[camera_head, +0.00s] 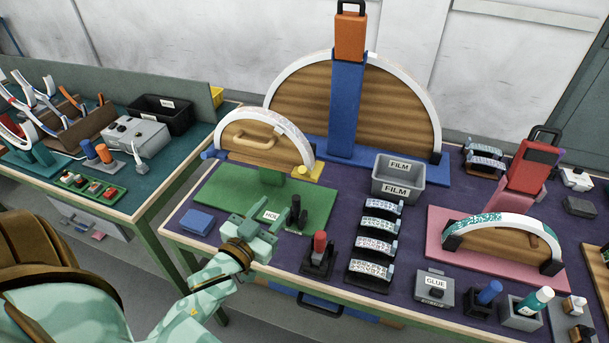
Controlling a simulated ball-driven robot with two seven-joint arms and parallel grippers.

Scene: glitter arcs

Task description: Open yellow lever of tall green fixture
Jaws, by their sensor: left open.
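The green fixture has a flat green base (222,200), a short green post (272,176) and a wooden half-disc (262,150) with a white arc over it. A small yellow lever (309,171) sits at the arc's right foot. A blue part (211,154) sits at its left foot. My left gripper (266,222) is open over the front of the green base, in front of and left of the yellow lever and apart from it. It partly covers a white label reading "HOL". My right gripper is out of view.
A taller blue fixture (346,105) with an orange block stands behind. A grey FILM bin (398,178) and a pink fixture (435,230) lie farther right.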

